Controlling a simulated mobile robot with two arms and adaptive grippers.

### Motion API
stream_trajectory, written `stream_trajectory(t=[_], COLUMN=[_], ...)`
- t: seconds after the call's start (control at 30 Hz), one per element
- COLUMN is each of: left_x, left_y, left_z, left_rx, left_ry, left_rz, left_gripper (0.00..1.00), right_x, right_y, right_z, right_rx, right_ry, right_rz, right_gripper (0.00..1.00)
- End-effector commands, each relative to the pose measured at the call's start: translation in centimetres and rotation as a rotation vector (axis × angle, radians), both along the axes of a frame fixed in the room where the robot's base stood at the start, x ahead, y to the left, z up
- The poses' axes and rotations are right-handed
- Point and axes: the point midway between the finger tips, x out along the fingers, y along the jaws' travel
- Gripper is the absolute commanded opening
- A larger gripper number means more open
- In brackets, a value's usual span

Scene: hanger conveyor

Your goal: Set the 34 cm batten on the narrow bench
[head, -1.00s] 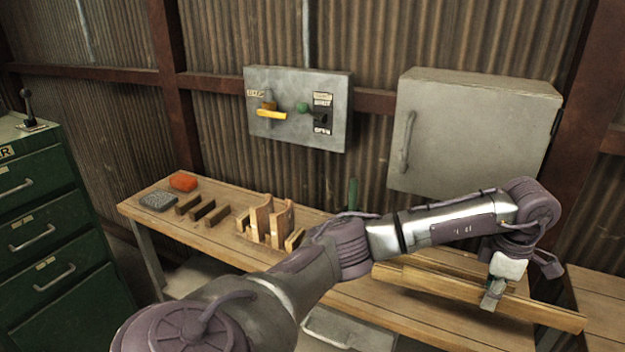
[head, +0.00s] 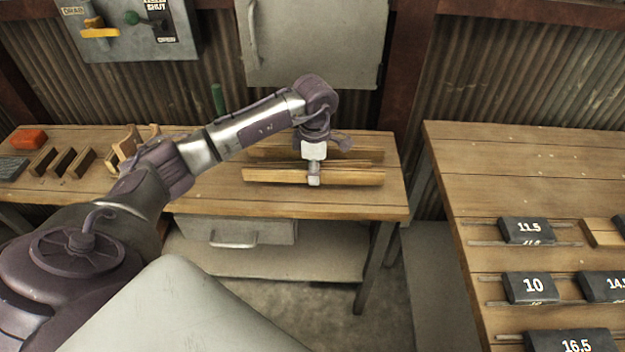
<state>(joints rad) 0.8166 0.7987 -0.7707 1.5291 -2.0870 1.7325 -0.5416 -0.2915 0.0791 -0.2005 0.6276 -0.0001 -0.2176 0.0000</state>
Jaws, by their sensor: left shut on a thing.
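My left gripper (head: 314,180) is shut on a long, pale wooden batten (head: 357,178), gripped near its middle. The batten lies across the view over the right part of a wooden bench (head: 215,205). I cannot tell whether it touches the top. The jaws hide a small part of it. More battens (head: 358,155) lie just behind it, partly hidden by my gripper. No length mark is readable on any batten. My right gripper is not in view.
A wider wooden table (head: 520,180) stands at right, with dark number blocks such as 11.5 (head: 527,230) and 10 (head: 531,287). A gap separates it from the bench. Small wood pieces (head: 62,161) and an orange thing (head: 28,140) lie at the bench's left. A grey cabinet (head: 315,40) hangs behind.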

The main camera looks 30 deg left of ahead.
Motion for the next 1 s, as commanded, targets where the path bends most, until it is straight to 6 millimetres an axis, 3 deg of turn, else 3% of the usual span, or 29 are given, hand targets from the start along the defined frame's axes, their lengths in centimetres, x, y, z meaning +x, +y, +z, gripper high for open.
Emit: stream_trajectory(t=[0.17,0.4,0.7,0.73,0.87,1.0], left_x=[-0.2,-0.1,-0.1,-0.1,-0.1,-0.1], left_y=[0.3,0.2,0.3,0.3,0.2,0.2], left_z=[-1.0,-4.1,-4.5,-4.5,-4.4,-4.4], left_rx=[-0.001,-0.001,0.000,0.000,0.000,0.001], left_ry=[0.001,-0.001,-0.002,-0.001,-0.001,-0.001], left_rz=[0.001,0.001,0.000,0.000,0.000,0.000], left_gripper=[0.00,0.00,0.00,0.20,0.41,0.43], right_x=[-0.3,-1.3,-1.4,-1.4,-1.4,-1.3], right_y=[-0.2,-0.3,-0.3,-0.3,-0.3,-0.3], right_z=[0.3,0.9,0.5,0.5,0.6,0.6], right_rx=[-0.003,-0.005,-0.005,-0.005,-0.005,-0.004], right_ry=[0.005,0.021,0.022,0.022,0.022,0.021], right_rz=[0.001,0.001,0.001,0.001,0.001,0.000], right_gripper=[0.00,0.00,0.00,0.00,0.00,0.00])
